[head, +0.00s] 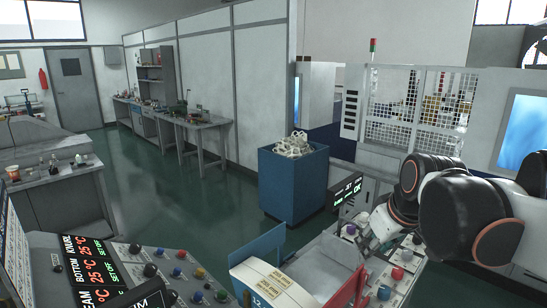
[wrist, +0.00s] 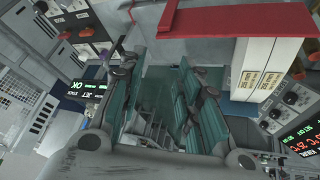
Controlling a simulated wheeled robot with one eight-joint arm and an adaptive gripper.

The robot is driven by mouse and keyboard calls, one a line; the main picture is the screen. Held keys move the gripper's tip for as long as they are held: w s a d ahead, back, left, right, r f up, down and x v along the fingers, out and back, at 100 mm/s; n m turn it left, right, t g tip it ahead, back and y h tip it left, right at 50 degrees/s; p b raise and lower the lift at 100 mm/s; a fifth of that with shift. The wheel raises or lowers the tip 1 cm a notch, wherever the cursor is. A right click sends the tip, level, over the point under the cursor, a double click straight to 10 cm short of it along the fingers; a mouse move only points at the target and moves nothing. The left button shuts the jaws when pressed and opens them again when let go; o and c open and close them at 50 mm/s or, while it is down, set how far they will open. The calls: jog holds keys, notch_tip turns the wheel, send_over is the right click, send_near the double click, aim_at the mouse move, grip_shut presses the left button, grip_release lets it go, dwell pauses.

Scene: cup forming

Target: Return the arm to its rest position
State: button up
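My arm (head: 465,215), black and white with orange rings, reaches in from the right of the head view and bends down to the left. My gripper (head: 378,232) is low over the right-hand control panel in that view, partly hidden among the knobs. In the wrist view my gripper (wrist: 162,95) shows two fingers with teal pads, spread apart. Only floor and some grey structure show between them, so it is open and empty.
Control panels with knobs (head: 398,273) and displays (head: 92,268) lie close in front. A red-edged part (head: 347,288) and white labelled blocks (head: 268,278) stand between them; the red part (wrist: 220,20) is near the fingers in the wrist view. A blue bin (head: 290,185) stands beyond.

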jog(key=s+a+f+m+b, duration=0.1)
jog(key=s+f+m+b, duration=0.1)
jog(key=s+f, duration=0.3)
jog(key=s+f+m+t+b, duration=0.1)
jog(key=s+f, duration=0.4)
jog(key=s, duration=0.5)
jog(key=shift+s+a+f+m+h+b, duration=0.2)
jog(key=shift+a+f+m+h+b, duration=0.1)
jog(key=shift+a+f+m+b, duration=0.15)
